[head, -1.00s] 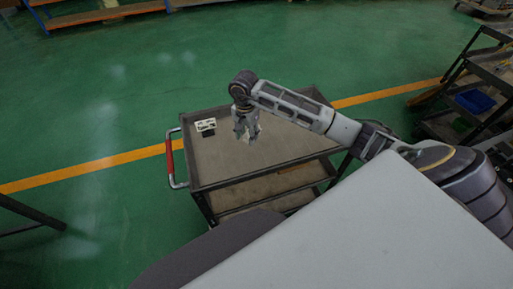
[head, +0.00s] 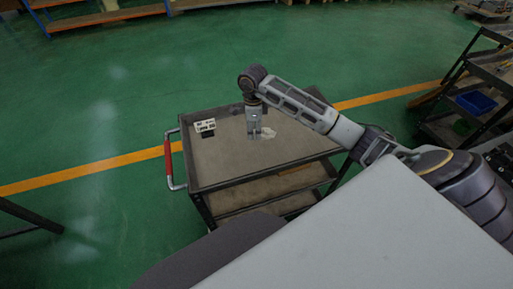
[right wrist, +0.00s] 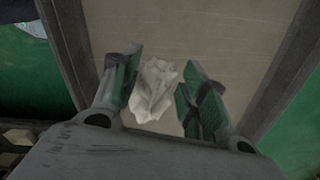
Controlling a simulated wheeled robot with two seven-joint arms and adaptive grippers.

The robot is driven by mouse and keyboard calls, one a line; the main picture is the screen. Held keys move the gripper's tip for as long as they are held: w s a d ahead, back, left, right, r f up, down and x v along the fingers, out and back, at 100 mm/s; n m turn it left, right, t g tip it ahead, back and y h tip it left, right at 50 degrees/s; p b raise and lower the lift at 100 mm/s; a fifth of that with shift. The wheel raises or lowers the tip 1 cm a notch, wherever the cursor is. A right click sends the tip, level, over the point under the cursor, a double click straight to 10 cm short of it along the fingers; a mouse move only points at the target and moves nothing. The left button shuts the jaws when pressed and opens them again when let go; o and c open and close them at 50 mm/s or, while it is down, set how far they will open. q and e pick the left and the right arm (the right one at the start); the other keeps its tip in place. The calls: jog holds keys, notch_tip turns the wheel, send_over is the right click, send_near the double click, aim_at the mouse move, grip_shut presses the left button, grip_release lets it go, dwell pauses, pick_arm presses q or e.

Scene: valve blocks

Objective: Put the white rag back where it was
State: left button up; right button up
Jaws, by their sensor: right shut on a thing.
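The white rag (head: 268,133) is a small crumpled cloth at the top of the grey cart (head: 222,165). My right gripper (head: 254,135) points down over the cart's top. In the right wrist view the crumpled rag (right wrist: 154,90) sits between the two green-padded fingers of the right gripper (right wrist: 160,88), and the gripper is shut on it. The rag is at or just above the cart's surface; I cannot tell whether it touches. My left gripper is not in view.
A small black and white object (head: 205,127) stands near the cart's left corner, by the red handle (head: 168,158). The cart top's front and middle are clear. A dark shelf with a blue bin (head: 474,102) stands at the right.

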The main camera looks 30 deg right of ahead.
jog(key=m, duration=0.2)
jog(key=d+m, duration=0.1)
jog(key=m, duration=0.1)
jog(key=shift+w+d, duration=0.1)
jog(key=shift+w, duration=0.05)
jog(key=m, duration=0.2)
jog(key=d+m, duration=0.1)
jog(key=shift+r+m, duration=0.1)
jog(key=shift+m, duration=0.3)
jog(key=m, duration=0.4)
jog(key=shift+d+b, duration=0.35)
jog(key=shift+d, duration=0.05)
jog(key=m, duration=0.4)
jog(key=shift+d+r, duration=0.15)
jog(key=shift+d, duration=0.25)
jog(key=m, duration=0.4)
jog(key=shift+d, duration=0.3)
jog(key=m, duration=0.4)
jog(key=shift+d+r, duration=0.1)
jog(key=shift+d, duration=0.15)
jog(key=m, duration=0.5)
jog(key=shift+d, duration=0.2)
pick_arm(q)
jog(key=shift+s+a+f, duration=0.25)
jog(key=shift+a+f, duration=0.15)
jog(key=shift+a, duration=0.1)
pick_arm(e)
jog(key=shift+d+m, duration=0.1)
jog(key=shift+m, duration=1.9)
